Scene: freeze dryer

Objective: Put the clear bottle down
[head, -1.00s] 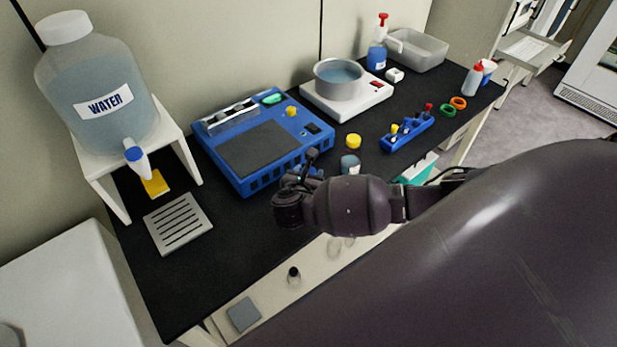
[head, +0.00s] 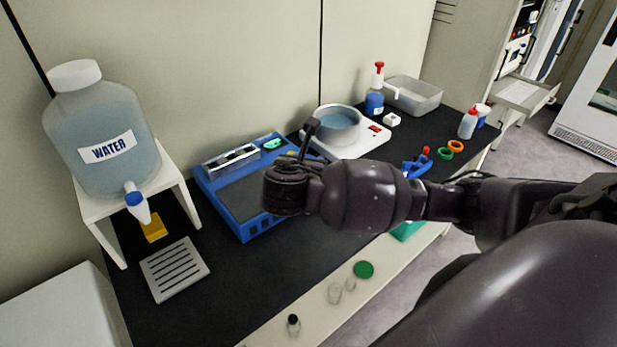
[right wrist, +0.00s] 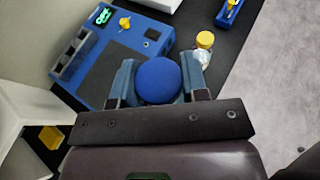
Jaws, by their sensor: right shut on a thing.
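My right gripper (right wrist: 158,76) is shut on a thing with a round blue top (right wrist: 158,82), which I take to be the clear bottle. One finger is on each side of it. Its body is hidden under the top, so I cannot tell whether it touches the bench. In the head view my right forearm (head: 360,195) reaches in from the right, over the black bench (head: 190,320), and hides the gripper and the held thing. My left gripper is not in view.
A blue device (head: 235,195) lies behind my arm. A slatted grey plate (head: 175,268) and the water jug (head: 105,140) are at left. A yellow-capped container (right wrist: 205,40) stands close beyond the right finger. The front left of the bench is clear.

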